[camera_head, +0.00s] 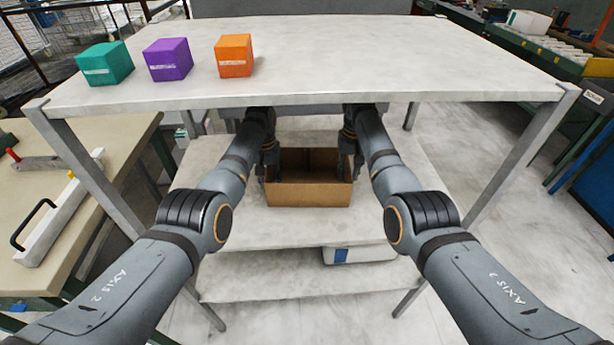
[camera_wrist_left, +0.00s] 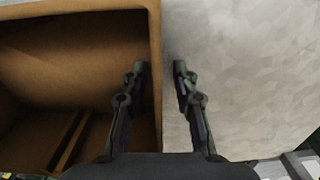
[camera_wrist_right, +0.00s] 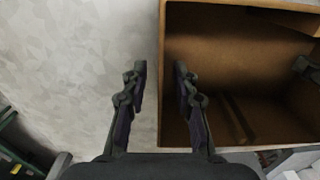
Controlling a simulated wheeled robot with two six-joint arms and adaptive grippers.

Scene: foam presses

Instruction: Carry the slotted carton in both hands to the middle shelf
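The slotted carton (camera_head: 308,193) is a brown open-topped box that appears to rest upright on the pale middle shelf (camera_head: 320,226), under the tabletop. My left gripper (camera_head: 268,172) is at its left wall and my right gripper (camera_head: 350,170) at its right wall. In the left wrist view the fingers (camera_wrist_left: 160,68) stand apart, one inside the carton (camera_wrist_left: 154,90) and one outside. The right wrist view shows the same at the opposite wall, with the fingers (camera_wrist_right: 160,68) apart around the carton edge (camera_wrist_right: 163,60). Gaps show beside both walls.
Teal (camera_head: 104,63), purple (camera_head: 167,59) and orange (camera_head: 233,55) boxes stand on the white tabletop (camera_head: 380,60), which overhangs both grippers. A white and blue item (camera_head: 358,254) lies on the lower shelf (camera_head: 270,280). Table legs flank my arms. The middle shelf is bare around the carton.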

